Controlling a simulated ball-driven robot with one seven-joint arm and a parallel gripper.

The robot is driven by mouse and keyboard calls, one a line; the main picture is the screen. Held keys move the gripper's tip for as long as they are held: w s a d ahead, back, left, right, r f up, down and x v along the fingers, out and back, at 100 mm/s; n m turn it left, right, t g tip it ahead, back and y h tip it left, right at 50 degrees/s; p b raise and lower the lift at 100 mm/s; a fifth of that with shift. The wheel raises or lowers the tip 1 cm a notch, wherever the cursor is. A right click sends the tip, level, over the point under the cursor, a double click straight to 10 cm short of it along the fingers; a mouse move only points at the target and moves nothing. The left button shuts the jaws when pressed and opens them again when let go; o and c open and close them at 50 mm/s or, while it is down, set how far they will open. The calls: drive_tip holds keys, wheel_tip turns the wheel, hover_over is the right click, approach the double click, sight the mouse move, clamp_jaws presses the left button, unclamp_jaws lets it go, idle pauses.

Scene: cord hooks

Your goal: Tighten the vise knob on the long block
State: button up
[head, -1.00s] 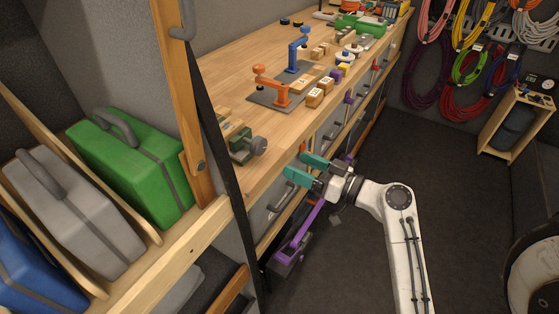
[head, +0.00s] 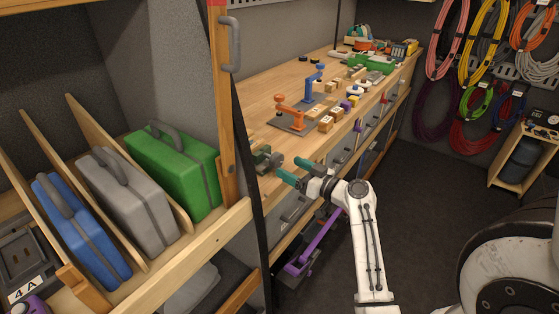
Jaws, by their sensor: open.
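A small vise (head: 259,157) with green and grey parts sits at the near left end of the wooden workbench. Its round grey knob (head: 277,161) faces right, over the bench's front edge. The wooden post and black strap stand close to its left side. I cannot clearly make out a long block in the vise. My gripper (head: 288,166) has teal fingers spread open and pointing left at the knob. The fingertips are just right of the knob, and I cannot tell whether they touch it. Nothing shows between the fingers.
An orange clamp (head: 290,113) and a blue clamp (head: 313,83) stand farther along the bench, with small wooden blocks (head: 326,124) near them. A purple bar (head: 315,246) hangs below the bench front, under my arm. Green, grey and blue cases fill the left shelf. The dark floor at right is open.

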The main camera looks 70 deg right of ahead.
sight(280, 161)
drive_tip(key=shift+p+x, duration=0.45)
drive_tip(key=shift+x, duration=1.9)
drive_tip(key=c, duration=1)
drive_tip(key=shift+c, duration=0.2)
drive_tip(key=shift+m, duration=0.3)
drive_tip(key=m, duration=0.4)
drive_tip(key=shift+d+m, duration=0.1)
drive_tip(key=shift+m, duration=0.3)
drive_tip(key=shift+s+m+p, duration=0.1)
drive_tip(key=shift+m+p, duration=0.4)
drive_tip(key=shift+m, duration=1.3)
drive_tip(key=shift+d, duration=0.1)
